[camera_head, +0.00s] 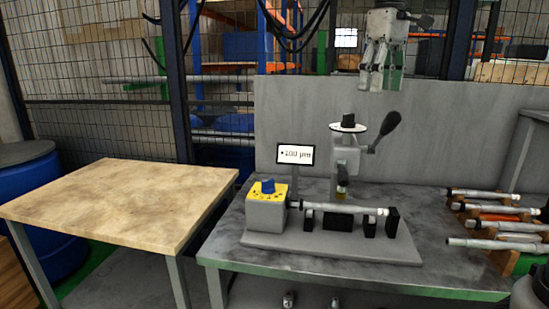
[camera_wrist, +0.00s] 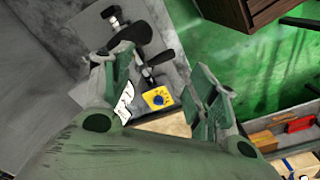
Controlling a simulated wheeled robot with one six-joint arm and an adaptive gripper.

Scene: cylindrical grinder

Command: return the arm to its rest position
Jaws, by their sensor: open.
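My gripper (camera_head: 379,78) hangs high in the air in the head view, fingers pointing down, above the back panel of the grey bench. It is open with nothing between the fingers. In the wrist view my gripper (camera_wrist: 163,82) shows its two fingers well apart. Below it, on the bench, stands the grinder (camera_head: 345,150) with a round dial and a dark handle. A metal shaft (camera_head: 345,209) lies across its holders, apart from my gripper. The yellow control box (camera_head: 267,207) with a blue knob also shows in the wrist view (camera_wrist: 158,97).
A small display (camera_head: 295,154) stands behind the control box. Several shafts lie on a rack (camera_head: 505,262) at the bench's right. A bare wooden table (camera_head: 120,198) stands at the left. The upright grey panel (camera_head: 290,120) backs the bench, with mesh fencing (camera_head: 110,125) behind.

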